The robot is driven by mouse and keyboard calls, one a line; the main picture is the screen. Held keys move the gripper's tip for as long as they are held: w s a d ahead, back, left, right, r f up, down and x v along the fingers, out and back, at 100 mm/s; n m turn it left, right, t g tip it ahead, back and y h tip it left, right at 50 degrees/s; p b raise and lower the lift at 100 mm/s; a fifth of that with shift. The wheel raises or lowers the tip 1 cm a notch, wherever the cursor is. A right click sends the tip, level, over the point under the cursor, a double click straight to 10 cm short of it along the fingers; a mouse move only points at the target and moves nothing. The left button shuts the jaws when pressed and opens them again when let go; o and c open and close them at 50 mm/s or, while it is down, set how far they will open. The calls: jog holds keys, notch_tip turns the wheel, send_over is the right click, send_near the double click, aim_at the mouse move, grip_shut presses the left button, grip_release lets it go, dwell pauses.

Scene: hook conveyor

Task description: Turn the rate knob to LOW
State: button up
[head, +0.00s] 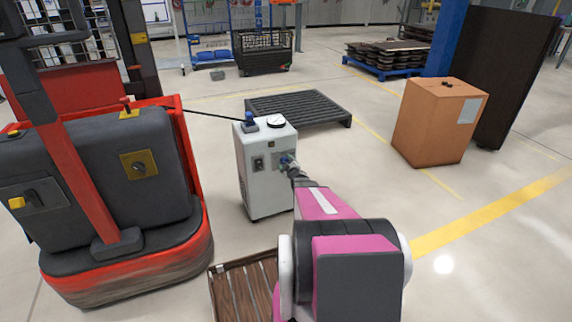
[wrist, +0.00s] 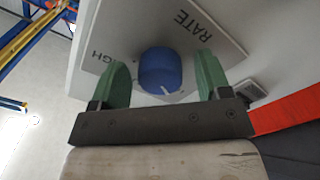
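The rate knob (wrist: 160,68) is a round blue knob with a white pointer mark, on a light panel (wrist: 215,38) of a white cabinet. RATE is printed above it at the right, and letters ending in GH show at the left; no LOW label is visible. The pointer mark is at the knob's lower edge in the wrist view. My gripper (wrist: 163,78) is open, its green fingers on either side of the knob with gaps. In the head view my gripper (head: 289,166) is at the front of the white cabinet (head: 255,188), covering part of the panel.
A red and grey truck (head: 125,185) stands close at the left, a black cable running from it to the cabinet. A dark pallet (head: 298,108) lies behind the cabinet. A cardboard box (head: 435,125) stands at the right. A brown slatted crate (head: 235,290) is below my arm.

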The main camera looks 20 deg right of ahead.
jog(key=s, duration=1)
jog(key=shift+s+d, duration=0.2)
jog(key=shift+s, duration=0.2)
